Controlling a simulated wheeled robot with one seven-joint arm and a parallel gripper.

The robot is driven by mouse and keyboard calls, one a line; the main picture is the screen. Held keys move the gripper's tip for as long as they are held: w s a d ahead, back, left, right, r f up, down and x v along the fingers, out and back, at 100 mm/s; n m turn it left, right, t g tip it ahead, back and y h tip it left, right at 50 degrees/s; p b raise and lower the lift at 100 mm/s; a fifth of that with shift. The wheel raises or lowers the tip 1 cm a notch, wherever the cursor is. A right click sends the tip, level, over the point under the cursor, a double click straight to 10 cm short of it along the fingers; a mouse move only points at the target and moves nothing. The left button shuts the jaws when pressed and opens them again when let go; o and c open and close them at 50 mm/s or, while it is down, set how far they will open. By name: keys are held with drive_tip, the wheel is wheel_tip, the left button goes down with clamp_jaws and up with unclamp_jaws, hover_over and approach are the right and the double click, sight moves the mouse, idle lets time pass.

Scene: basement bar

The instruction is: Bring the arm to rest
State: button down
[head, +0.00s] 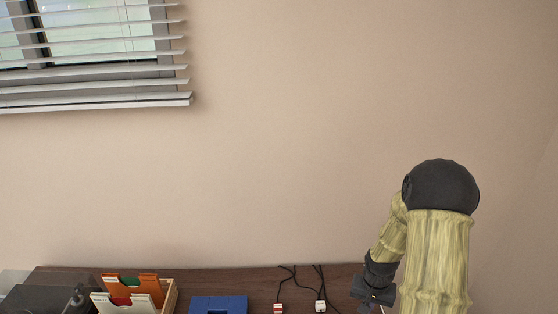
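My arm, pale yellow with a dark elbow, rises at the right of the head view and bends down to the left. My gripper (372,292) is a small dark shape at its end, low in the picture over the right part of the dark wooden counter (255,280). The bottom edge of the picture and the small size hide its fingertips. I cannot tell whether it is open or shut, and I see nothing held in it.
On the counter stand a wooden box (170,295) with orange and white folders, a blue item (218,304), and two small plugs (279,308) (320,306) with black cables left of my gripper. A dark object (75,298) is at the far left. Blinds (90,72) cover a window; the wall is bare.

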drive_tip(key=s+a+r+n+t, duration=0.1)
drive_tip(key=s+a+r+n, duration=0.1)
drive_tip(key=s+a+r, duration=0.3)
drive_tip(key=s+a+r+n+t, duration=0.1)
drive_tip(key=s+a+r, duration=0.4)
drive_tip(key=r, duration=0.7)
drive_tip(key=shift+s+a+n, duration=0.2)
drive_tip(key=shift+s+n, duration=0.4)
drive_tip(key=shift+s, duration=0.35)
